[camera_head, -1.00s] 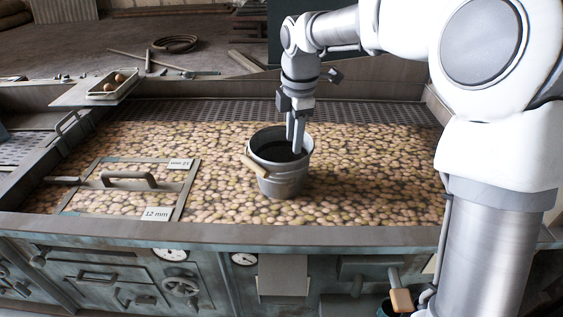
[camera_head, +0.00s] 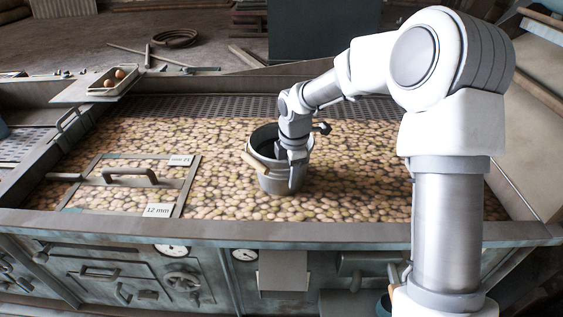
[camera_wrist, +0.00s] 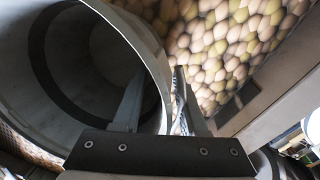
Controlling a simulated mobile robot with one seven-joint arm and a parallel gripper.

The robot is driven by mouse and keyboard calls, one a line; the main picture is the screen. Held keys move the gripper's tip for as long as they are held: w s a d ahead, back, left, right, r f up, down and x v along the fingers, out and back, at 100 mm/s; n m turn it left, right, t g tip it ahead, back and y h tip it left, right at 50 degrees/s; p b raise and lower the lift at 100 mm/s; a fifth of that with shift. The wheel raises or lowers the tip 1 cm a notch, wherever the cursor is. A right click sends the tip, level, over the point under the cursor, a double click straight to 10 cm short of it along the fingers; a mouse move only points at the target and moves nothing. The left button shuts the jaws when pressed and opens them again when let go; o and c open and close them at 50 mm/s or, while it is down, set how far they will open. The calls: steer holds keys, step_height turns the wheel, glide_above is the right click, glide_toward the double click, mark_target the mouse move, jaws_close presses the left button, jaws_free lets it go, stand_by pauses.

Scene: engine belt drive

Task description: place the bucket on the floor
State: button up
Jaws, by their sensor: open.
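The grey metal bucket (camera_head: 275,182) stands upright on a bed of round potato-like pieces in the long trough. Its wooden handle grip (camera_head: 255,162) hangs at the left side of the rim. My gripper (camera_head: 296,176) is lowered at the bucket's right side, its fingers open. In the wrist view the bucket (camera_wrist: 70,70) fills the left side, and its rim passes between the two fingers of my gripper (camera_wrist: 155,110), one inside the bucket and one outside. I cannot tell whether either finger touches the wall.
A framed sieve (camera_head: 130,185) marked 12 mm lies on the bed at left. A tray with round brown items (camera_head: 113,80) sits on the back left ledge. The trough's front rim (camera_head: 250,231) runs across, above a panel with gauges. The floor (camera_head: 205,45) behind shows a coiled hose.

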steer(key=shift+f, duration=0.15)
steer(key=shift+c, duration=0.2)
jaws_close()
stand_by(1.2)
